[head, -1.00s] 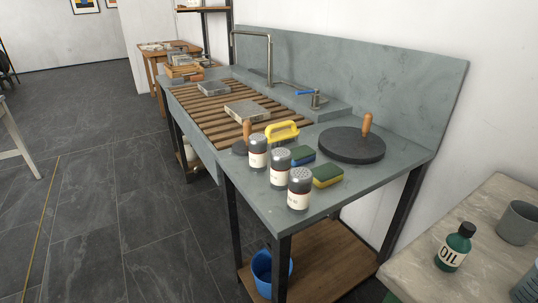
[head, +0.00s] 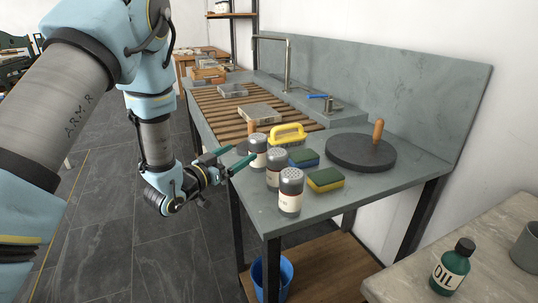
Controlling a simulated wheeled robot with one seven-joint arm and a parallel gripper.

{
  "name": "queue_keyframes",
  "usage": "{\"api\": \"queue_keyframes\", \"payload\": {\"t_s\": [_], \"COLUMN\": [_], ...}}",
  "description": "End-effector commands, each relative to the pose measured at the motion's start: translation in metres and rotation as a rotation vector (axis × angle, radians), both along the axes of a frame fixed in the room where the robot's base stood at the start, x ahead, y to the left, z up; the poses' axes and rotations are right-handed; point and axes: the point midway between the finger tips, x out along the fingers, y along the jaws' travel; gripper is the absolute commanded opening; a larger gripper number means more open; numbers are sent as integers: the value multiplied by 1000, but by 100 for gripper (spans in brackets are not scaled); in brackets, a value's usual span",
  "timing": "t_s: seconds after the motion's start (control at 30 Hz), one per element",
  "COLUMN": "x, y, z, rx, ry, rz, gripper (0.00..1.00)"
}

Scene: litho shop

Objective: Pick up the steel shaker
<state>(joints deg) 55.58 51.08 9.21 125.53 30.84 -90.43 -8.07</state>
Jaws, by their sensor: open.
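Three similar shakers with perforated steel tops and pale labels stand upright in a row along the near left edge of the grey sink bench. The nearest shaker (head: 290,195) is in front, the middle shaker (head: 275,170) is behind it, and the far shaker (head: 257,151) is beyond that. The labels are too small to read, so I cannot tell which one is meant. My gripper (head: 236,158) is open and empty, with its green-tipped fingers pointing right, just left of the far shaker. It appears apart from the shakers.
A stone block (head: 259,113) lies on the wooden slats. A green oil bottle (head: 452,267) stands on the separate right table.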

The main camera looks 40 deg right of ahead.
Motion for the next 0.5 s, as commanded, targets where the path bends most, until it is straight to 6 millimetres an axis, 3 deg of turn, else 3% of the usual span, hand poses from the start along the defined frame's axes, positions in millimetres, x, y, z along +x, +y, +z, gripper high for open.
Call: {"api": "queue_keyframes", "payload": {"t_s": [0.2, 0.5], "x": [5, 9], "y": [-34, -59], "z": [4, 6], "rx": [-2, -1], "ry": [-1, -1], "rz": [-3, -1], "gripper": [100, 100]}}
